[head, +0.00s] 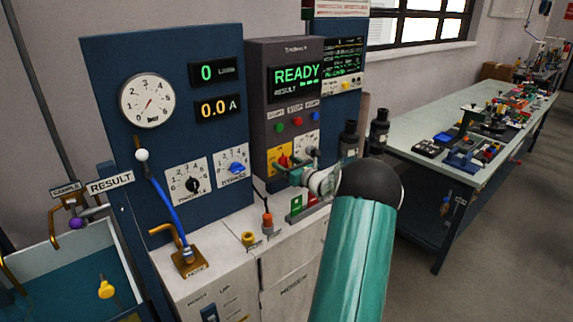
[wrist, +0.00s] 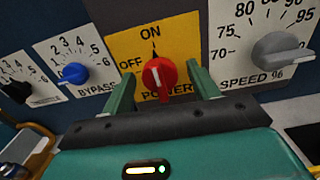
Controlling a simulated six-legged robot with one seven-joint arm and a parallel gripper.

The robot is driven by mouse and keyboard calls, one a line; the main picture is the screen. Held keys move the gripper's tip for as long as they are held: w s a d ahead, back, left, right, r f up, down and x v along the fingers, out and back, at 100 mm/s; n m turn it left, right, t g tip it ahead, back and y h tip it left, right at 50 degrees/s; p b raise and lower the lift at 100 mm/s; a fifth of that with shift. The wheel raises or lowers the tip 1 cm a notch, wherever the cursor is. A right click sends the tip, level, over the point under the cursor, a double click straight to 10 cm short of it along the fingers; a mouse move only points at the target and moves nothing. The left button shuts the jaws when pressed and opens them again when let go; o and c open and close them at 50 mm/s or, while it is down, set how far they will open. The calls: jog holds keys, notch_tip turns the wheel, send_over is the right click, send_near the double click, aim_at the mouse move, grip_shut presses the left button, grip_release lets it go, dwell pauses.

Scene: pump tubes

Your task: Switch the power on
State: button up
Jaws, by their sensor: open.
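The red power knob (wrist: 160,76) sits on a yellow plate (wrist: 122,47) marked OFF at the left and ON at the top. The knob's white line looks roughly upright, towards the ON mark. My gripper (wrist: 161,72) is open, with one green finger on each side of the knob; I cannot tell whether either touches it. In the head view, my gripper (head: 290,172) is at the grey control unit, partly covering the yellow plate (head: 272,160). The screen (head: 296,77) reads READY, and the number displays (head: 216,90) read 0 and 0.0 A.
A grey speed knob (wrist: 283,50) is close on the right and a blue bypass knob (wrist: 75,73) on the left. A cluttered bench (head: 420,160) stands at the right.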

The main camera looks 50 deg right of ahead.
jog(key=v, duration=1.3)
jog(key=shift+s, duration=0.2)
jog(key=w+a+r+n+g+y, duration=0.25)
jog(key=a+n, duration=0.35)
jog(key=a, duration=0.5)
jog(key=w+a+r+n+g+y, duration=0.15)
jog(key=w+a+n+y, duration=0.3)
jog(key=a, duration=0.75)
jog(key=w+a+r+n+g+y, duration=0.25)
jog(key=a+n, duration=0.45)
jog(key=a, duration=0.4)
jog(key=s+a+n+g+h, duration=0.5)
jog(key=s+a+n, duration=1.3)
jog(key=a+n, duration=0.3)
jog(key=shift+s+r, duration=0.3)
jog(key=shift+r, duration=0.2)
